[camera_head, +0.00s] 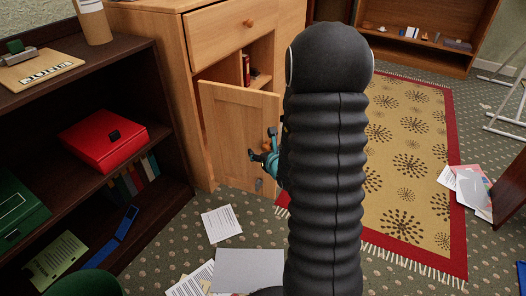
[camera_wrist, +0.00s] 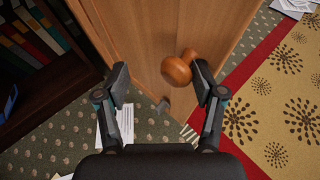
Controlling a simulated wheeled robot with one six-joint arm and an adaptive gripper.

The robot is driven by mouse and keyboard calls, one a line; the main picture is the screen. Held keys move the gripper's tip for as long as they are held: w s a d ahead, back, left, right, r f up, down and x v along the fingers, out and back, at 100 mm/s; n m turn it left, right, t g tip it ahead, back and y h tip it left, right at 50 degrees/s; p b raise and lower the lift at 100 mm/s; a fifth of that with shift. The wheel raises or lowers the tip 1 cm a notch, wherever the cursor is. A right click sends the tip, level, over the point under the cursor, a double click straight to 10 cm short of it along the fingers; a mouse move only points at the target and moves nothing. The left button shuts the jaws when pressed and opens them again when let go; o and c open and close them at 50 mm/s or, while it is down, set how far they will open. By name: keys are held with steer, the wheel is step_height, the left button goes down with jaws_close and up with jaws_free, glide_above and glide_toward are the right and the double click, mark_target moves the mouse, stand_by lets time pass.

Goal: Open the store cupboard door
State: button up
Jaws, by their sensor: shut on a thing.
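The store cupboard door (camera_head: 232,135) is a light wooden panel, standing partly open and swung out from the cupboard. Its round wooden knob (camera_head: 271,147) is near the free edge, partly hidden by my gripper (camera_head: 265,158). In the wrist view, the door face (camera_wrist: 150,35) is in front of my gripper (camera_wrist: 161,82). The knob (camera_wrist: 176,70) is between the fingers, close against the right finger, with a visible gap on the left finger's side. My gripper is shut on the knob, though the exact contact is hard to see. My dark arm hides the area right of the door.
A dark bookshelf (camera_head: 110,75) with a red box file (camera_head: 103,139) stands left of the door. Papers (camera_head: 221,223) lie on the carpet below. A patterned rug (camera_head: 410,165) lies to the right. A closed drawer (camera_head: 235,33) is above the door.

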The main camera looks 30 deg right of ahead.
mark_target(263, 127)
step_height(263, 127, up, 10)
steer(key=shift+r, duration=0.1)
stand_by(0.4)
